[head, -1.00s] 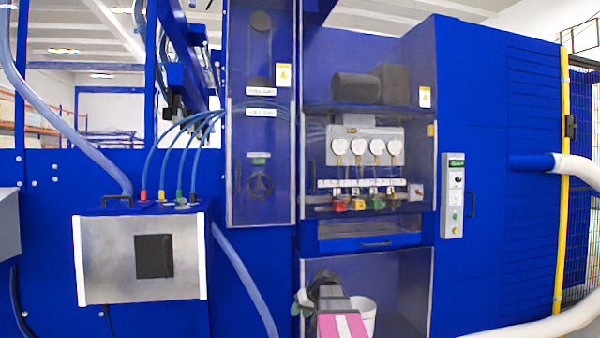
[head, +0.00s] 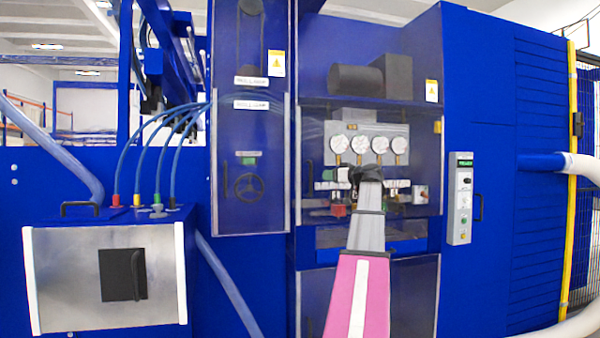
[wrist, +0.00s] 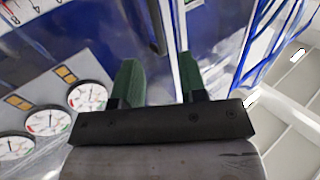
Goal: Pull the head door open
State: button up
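No label for the head door is readable. The gauge cabinet's clear door (head: 420,240) is shut, with a slim black handle (head: 309,178) upright at its left edge. The tall column's clear door (head: 250,215) is also shut, with a dark handle (head: 226,180) at its left. A steel-fronted box (head: 65,280) at lower left has a black square plate with a handle. My gripper (head: 362,174) is in front of the gauges, right of the cabinet handle. In the wrist view my gripper (wrist: 159,60) has its green fingers apart and empty; a dark handle (wrist: 157,25) shows beyond them.
Several gauges (head: 378,145) sit behind the cabinet's clear front. A control panel (head: 460,198) is on the blue wall to the right. Blue hoses (head: 165,150) run down to the steel-fronted box. A white pipe (head: 583,166) is at far right.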

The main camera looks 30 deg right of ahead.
jog(key=x, duration=0.3)
jog(key=r+x, duration=0.1)
jog(key=x, duration=0.3)
jog(key=r+x, duration=0.1)
jog(key=x, duration=0.2)
jog(key=shift+w+d, duration=0.15)
jog(key=shift+w, duration=0.25)
grip_shut()
